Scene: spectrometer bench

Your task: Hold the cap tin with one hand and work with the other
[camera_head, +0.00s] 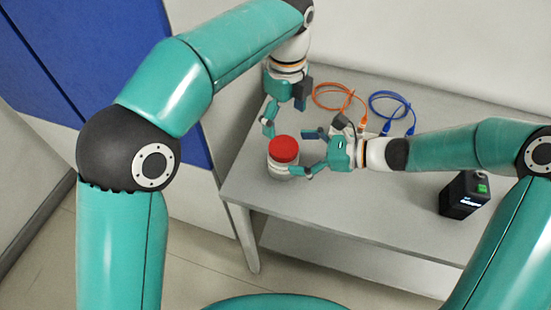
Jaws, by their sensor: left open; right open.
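The cap tin (281,171) is a small pale round tin with a red top (285,149), upright on the grey bench near its left end. My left gripper (285,120) points down just behind and above the tin, with its fingers apart. My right gripper (308,152) comes in from the right at about the tin's height, its open fingers pointing at the tin. The lower finger is close to the tin's right side; I cannot tell whether it touches.
An orange cable (340,88) and a blue cable (391,95) lie coiled at the back of the bench (350,210). A black box with a green patch (463,196) stands at the right. The bench's front middle is clear. A blue panel (75,60) stands at the left.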

